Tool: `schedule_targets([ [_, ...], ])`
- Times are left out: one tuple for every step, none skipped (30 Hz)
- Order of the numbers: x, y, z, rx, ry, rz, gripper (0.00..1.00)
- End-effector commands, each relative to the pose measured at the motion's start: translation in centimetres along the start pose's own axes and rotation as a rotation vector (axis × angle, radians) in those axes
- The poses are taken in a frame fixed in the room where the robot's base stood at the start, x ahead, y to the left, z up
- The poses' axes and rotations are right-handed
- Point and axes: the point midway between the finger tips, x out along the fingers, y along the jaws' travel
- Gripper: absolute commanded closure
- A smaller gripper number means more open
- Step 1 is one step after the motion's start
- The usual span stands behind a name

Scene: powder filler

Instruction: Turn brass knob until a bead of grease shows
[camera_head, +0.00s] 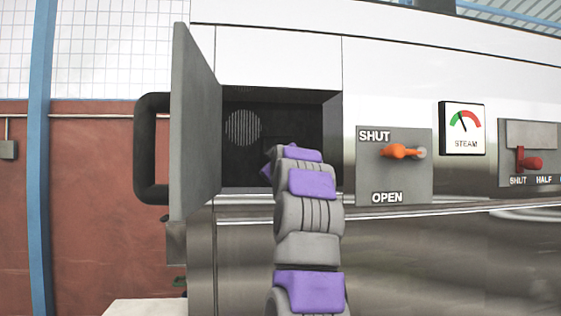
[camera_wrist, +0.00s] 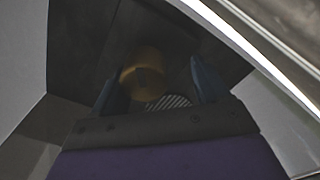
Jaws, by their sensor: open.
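The brass knob (camera_wrist: 143,78) shows in the wrist view as a dim, rounded yellow-brown shape inside a dark recess. My gripper (camera_wrist: 158,76) is open, with one blue finger on each side of the knob's line of sight. The knob appears nearer the left finger; I cannot tell whether they touch. In the head view my arm reaches into the dark recess (camera_head: 295,118), and my wrist hides the knob and fingers there. No grease bead can be made out.
A grey door (camera_head: 195,125) with a black handle (camera_head: 150,147) stands open left of the recess. Right of it are an orange SHUT/OPEN lever (camera_head: 400,151), a STEAM gauge (camera_head: 462,128) and a red lever (camera_head: 528,164). The recess walls are close around my gripper.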

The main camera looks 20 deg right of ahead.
Motion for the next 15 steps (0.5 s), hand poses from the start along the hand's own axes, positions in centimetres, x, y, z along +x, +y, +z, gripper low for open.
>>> schedule_targets([
  [0.1,0.1,0.3,0.002,-0.002,-0.006,0.31],
  [0.2,0.2,0.6,0.003,-0.003,-0.007,0.31],
  [0.3,0.3,0.8,0.005,-0.004,-0.008,0.31],
  [0.3,0.4,0.8,0.006,-0.004,-0.009,0.31],
  [0.2,0.5,1.0,0.007,-0.004,-0.009,0.31],
  [0.2,0.7,1.2,0.009,-0.003,-0.009,0.31],
  [0.2,0.8,1.3,0.01,-0.003,-0.009,0.31],
  [0.3,0.9,1.4,0.01,-0.003,-0.009,0.32],
  [0.3,1.0,1.4,0.01,-0.003,-0.008,0.36],
  [0.3,0.9,1.4,0.01,-0.003,-0.008,0.39],
  [0.2,0.9,1.3,0.01,-0.004,-0.008,0.42],
  [0.2,0.8,1.2,0.009,-0.004,-0.008,0.46],
  [0.2,0.7,1.1,0.007,-0.004,-0.008,0.49],
  [0.1,0.6,1.0,0.006,-0.005,-0.008,0.52],
  [0.1,0.5,0.9,0.006,-0.005,-0.007,0.55],
])
